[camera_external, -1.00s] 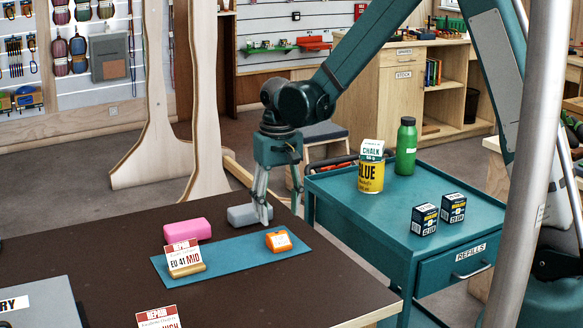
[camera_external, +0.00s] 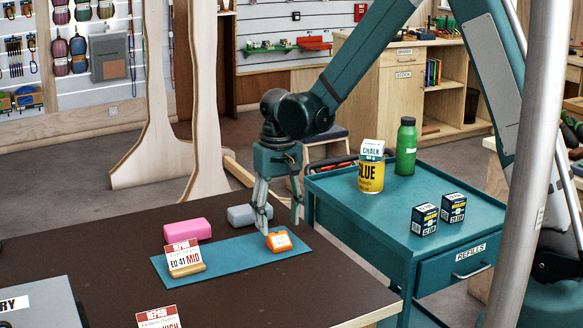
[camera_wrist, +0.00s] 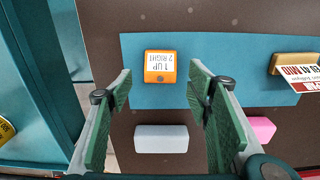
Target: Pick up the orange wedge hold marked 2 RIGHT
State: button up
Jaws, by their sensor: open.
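The orange wedge hold (camera_external: 279,241) lies on the right part of a blue mat (camera_external: 232,266) on the dark brown table. In the wrist view the orange hold (camera_wrist: 160,78) has a white label reading "1 UP 2 RIGHT". My gripper (camera_external: 281,224) points down at or just above the orange hold in the external view; the exact gap cannot be told. In the wrist view my gripper (camera_wrist: 158,82) has its two green-padded fingers apart, one to each side of the hold's column, with nothing between them.
A grey block (camera_external: 247,215) and a pink block (camera_external: 187,229) lie behind the mat. A yellowish hold (camera_external: 187,270) with a card marked "EU 41 MID" (camera_external: 182,256) is on the mat's left. A teal cart (camera_external: 345,205) with a yellow can (camera_external: 370,178) and green bottle (camera_external: 405,148) stands right.

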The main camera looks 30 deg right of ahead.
aim_at(278, 235)
jog(key=shift+f+b, duration=0.45)
jog(key=shift+f, duration=2.2)
jog(key=c, duration=1)
